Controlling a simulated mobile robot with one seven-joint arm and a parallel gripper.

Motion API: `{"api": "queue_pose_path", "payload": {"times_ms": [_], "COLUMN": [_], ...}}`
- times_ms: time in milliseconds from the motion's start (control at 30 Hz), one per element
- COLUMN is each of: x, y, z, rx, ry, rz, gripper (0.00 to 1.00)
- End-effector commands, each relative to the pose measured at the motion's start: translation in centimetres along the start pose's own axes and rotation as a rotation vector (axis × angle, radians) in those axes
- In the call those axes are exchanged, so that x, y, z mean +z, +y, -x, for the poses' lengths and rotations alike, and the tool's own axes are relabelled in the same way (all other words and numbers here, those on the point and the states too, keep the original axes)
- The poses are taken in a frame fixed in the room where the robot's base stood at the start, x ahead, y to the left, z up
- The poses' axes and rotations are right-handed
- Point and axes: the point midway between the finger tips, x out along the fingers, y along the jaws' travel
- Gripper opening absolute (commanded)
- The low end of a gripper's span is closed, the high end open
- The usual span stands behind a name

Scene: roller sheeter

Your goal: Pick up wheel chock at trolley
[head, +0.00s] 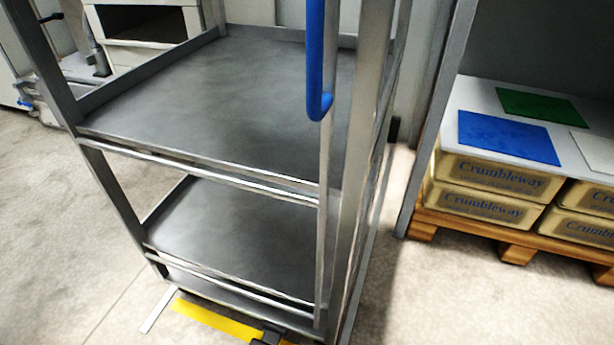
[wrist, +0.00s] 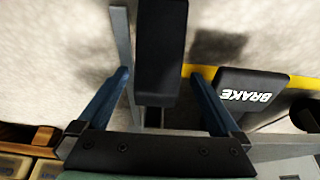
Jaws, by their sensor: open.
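A black block (wrist: 160,50), which I take to be the wheel chock, shows in the wrist view at top centre, and its upper end runs out of the picture. My gripper (wrist: 158,74) is open, with one blue finger to each side of the block in the picture. Gaps show between the block and both fingers; I cannot tell how far down the fingers reach beside it. The trolley (head: 215,95) is a grey metal frame with flat shelves in the head view. My gripper does not show in the head view.
A black pedal marked BRAKE (wrist: 250,92) lies close to the right finger. A yellow floor strip (head: 215,320) runs by the trolley's foot. Crumbleway crates (head: 500,175) stand on a wooden pallet (head: 515,248) at right. The trolley's upper shelf is bare.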

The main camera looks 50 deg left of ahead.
Motion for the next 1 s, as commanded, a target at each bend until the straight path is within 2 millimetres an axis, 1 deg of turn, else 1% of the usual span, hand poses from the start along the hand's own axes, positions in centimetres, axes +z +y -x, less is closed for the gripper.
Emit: {"api": "queue_pose_path", "payload": {"times_ms": [33, 267, 400, 500, 700, 733, 767, 800, 867, 1000], "x": [0.2, 0.9, 0.8, 0.7, 0.6, 0.6, 0.6, 0.7, 0.7, 0.7], "y": [0.0, 0.3, 0.3, 0.3, 0.3, 0.3, 0.3, 0.3, 0.3, 0.3], "z": [-0.7, -3.3, -4.7, -4.9, -4.8, -4.7, -4.7, -4.7, -4.7, -4.7], "rx": [-0.001, -0.001, -0.001, -0.001, 0.0, 0.0, 0.0, 0.0, 0.0, 0.0], "ry": [0.001, 0.001, 0.001, 0.0, 0.0, 0.0, 0.0, 0.0, 0.0, 0.0], "rz": [0.001, 0.0, -0.001, -0.001, -0.001, -0.001, -0.001, -0.001, -0.001, 0.0], "gripper": [1.0, 1.0, 1.0, 1.0, 1.0, 0.98, 0.93, 0.86, 0.75, 0.5]}}
